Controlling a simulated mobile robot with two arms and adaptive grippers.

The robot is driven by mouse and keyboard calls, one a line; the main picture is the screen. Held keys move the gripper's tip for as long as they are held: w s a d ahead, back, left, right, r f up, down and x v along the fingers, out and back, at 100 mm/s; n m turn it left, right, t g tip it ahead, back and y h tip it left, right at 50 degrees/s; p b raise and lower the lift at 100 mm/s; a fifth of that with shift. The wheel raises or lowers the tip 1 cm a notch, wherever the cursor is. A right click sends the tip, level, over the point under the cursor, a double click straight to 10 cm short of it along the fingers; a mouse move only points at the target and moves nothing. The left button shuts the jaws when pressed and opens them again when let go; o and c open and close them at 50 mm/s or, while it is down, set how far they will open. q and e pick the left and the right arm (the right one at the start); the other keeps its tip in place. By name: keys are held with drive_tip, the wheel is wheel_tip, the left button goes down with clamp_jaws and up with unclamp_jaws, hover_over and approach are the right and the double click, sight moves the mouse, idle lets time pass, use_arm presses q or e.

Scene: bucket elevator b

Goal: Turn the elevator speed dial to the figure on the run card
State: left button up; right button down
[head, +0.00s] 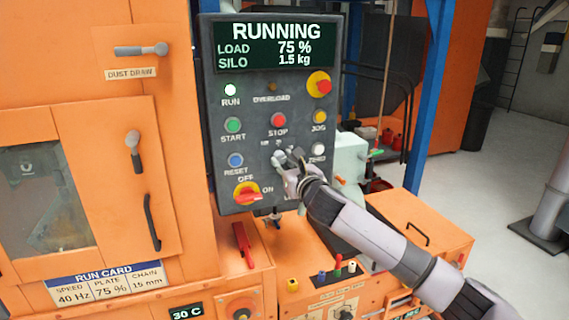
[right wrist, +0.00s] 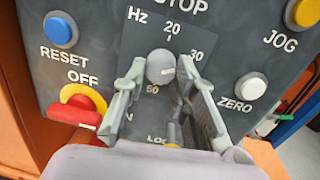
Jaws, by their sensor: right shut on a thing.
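The run card (head: 104,285) reads speed 40 Hz, plate 75 %, chain 15 mm. The grey speed dial (right wrist: 160,67) sits on the dark control panel (head: 240,140), under the Hz label. Figures 20, 30 and 50 show around it; the rest of the scale is hidden. A pale mark shows at the dial's right side, but I cannot tell its exact figure. My right gripper (head: 287,160) is at the dial, and in the right wrist view its fingers (right wrist: 158,85) are shut on it from both sides. My left gripper is not in view.
The display (head: 276,47) reads RUNNING, load 75 %, silo 1.5 kg. Close to the dial are the red-yellow OFF/ON switch (head: 246,193), the blue RESET button (head: 236,160), the white ZERO button (head: 318,144) and the red STOP button (head: 278,120). An orange cabinet (head: 90,130) stands left.

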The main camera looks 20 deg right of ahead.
drive_tip(key=shift+m, duration=0.4)
drive_tip(key=shift+m+p, duration=0.55)
drive_tip(key=shift+m, duration=0.05)
drive_tip(key=m, duration=0.2)
drive_tip(key=shift+m+p, duration=0.3)
drive_tip(key=shift+p, duration=0.1)
drive_tip(key=m, duration=0.3)
drive_tip(key=shift+f+m+p, duration=0.1)
drive_tip(key=shift+m+p, duration=0.2)
drive_tip(key=shift+m, duration=0.1)
drive_tip(key=shift+m+t+h, duration=0.3)
drive_tip(key=shift+m, duration=1.4)
drive_tip(key=c, duration=1.3)
unclamp_jaws()
